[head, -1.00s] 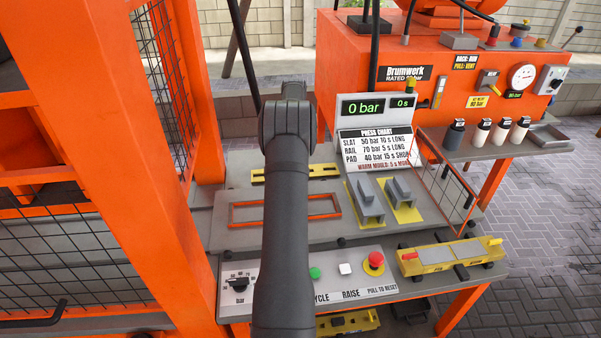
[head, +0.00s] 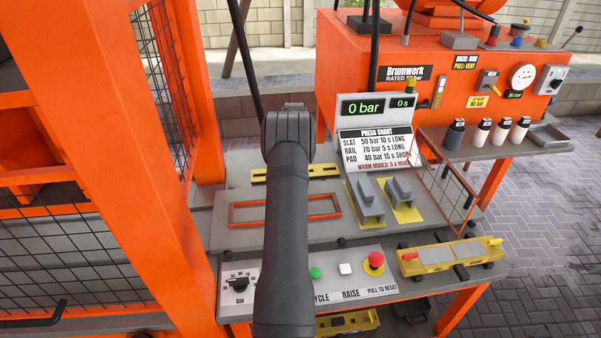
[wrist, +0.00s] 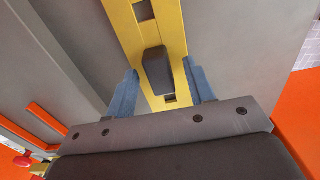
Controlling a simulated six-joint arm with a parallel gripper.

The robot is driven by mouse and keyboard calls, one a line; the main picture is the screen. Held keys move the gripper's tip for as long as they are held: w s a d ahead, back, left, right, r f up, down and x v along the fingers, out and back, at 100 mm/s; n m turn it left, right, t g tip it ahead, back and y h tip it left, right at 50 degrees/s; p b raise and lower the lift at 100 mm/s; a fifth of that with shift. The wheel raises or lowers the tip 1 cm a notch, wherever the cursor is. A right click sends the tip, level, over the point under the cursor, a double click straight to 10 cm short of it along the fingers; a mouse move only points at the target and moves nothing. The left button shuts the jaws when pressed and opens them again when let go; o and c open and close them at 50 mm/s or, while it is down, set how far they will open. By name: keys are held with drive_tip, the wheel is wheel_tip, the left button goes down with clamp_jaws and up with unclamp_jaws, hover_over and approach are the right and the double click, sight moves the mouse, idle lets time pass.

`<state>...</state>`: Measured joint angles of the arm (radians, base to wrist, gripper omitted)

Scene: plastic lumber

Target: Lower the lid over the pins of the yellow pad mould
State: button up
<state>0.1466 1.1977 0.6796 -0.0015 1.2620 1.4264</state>
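A yellow slotted bar (head: 325,171), seemingly the lid, lies on the grey press table behind my arm. In the wrist view the yellow bar (wrist: 174,28) has dark square holes and a dark raised grip block (wrist: 157,72). My gripper (wrist: 158,68) is open, with its blue-grey fingers on either side of the block and a gap on both sides. My arm hides the gripper in the head view. A yellow mould (head: 438,259) with grey top plates and a red knob sits on the front right ledge. I cannot make out its pins.
An orange rectangular frame (head: 250,203) lies on the table in front of the bar. Two grey blocks on yellow patches (head: 402,205) stand right, beside an orange mesh guard (head: 447,172). The control panel (head: 330,275) is in front; an orange post (head: 160,150) stands left.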

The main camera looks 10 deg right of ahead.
clamp_jaws()
drive_tip(key=shift+r, duration=0.15)
drive_tip(key=shift+r, duration=2.6)
